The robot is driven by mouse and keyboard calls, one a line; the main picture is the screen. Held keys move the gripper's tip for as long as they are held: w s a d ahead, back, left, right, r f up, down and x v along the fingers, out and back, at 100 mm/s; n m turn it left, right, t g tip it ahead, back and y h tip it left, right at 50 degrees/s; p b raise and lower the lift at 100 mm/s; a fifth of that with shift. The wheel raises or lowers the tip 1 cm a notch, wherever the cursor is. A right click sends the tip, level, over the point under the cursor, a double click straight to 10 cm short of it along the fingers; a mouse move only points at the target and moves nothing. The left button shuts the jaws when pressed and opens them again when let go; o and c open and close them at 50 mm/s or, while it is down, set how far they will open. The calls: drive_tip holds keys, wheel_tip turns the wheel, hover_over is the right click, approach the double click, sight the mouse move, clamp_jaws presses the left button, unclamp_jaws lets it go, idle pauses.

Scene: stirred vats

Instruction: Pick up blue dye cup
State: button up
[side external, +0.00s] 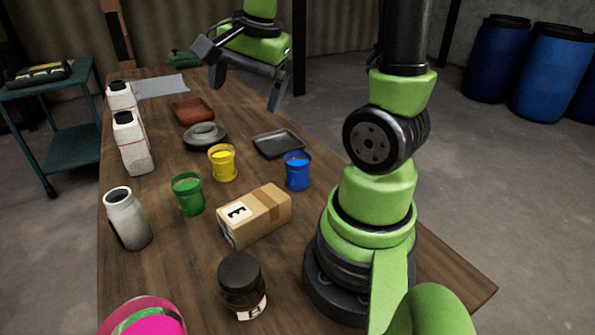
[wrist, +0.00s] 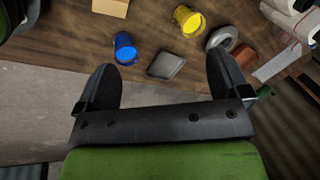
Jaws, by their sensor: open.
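The blue dye cup (side external: 297,171) stands upright on the wooden table, near the right edge and close to my arm's base. It also shows in the wrist view (wrist: 125,49), beyond the left finger and apart from it. My gripper (side external: 243,92) is open and empty, raised above the far part of the table. In the wrist view my gripper (wrist: 165,85) has its two dark fingers spread wide with nothing between them.
A dark tray (side external: 278,144) lies just behind the blue cup. A cardboard box (side external: 254,215) is in front of it. A yellow cup (side external: 222,163) and a green cup (side external: 188,194) stand left. A dark-lidded jar (side external: 241,285) stands at the front.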

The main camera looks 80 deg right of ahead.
drive_tip(key=s+d+f+m+g, duration=0.1)
drive_tip(key=d+f+m+g, duration=0.1)
drive_tip(key=d+f+m, duration=0.45)
drive_tip(key=m+g+y, duration=0.1)
drive_tip(key=m, duration=0.5)
hover_over(299, 156)
drive_tip(key=shift+n, duration=0.25)
drive_tip(key=f, duration=0.3)
drive_tip(key=w+f, duration=0.1)
drive_tip(key=f, duration=0.1)
drive_tip(key=shift+a+f, duration=0.3)
drive_tip(key=shift+f, duration=0.05)
drive_tip(key=shift+m, duration=0.5)
drive_tip(key=f, duration=0.3)
drive_tip(key=s+f, duration=0.1)
drive_tip(key=f, duration=0.1)
drive_tip(key=shift+d+f, duration=0.2)
drive_tip(key=shift+d, duration=0.05)
drive_tip(key=f, duration=0.5)
drive_tip(key=shift+w+a+f, duration=0.1)
drive_tip(key=shift+a+f, duration=0.25)
drive_tip(key=shift+a, duration=0.05)
drive_tip(key=c, duration=1.1)
drive_tip(key=shift+r, duration=0.15)
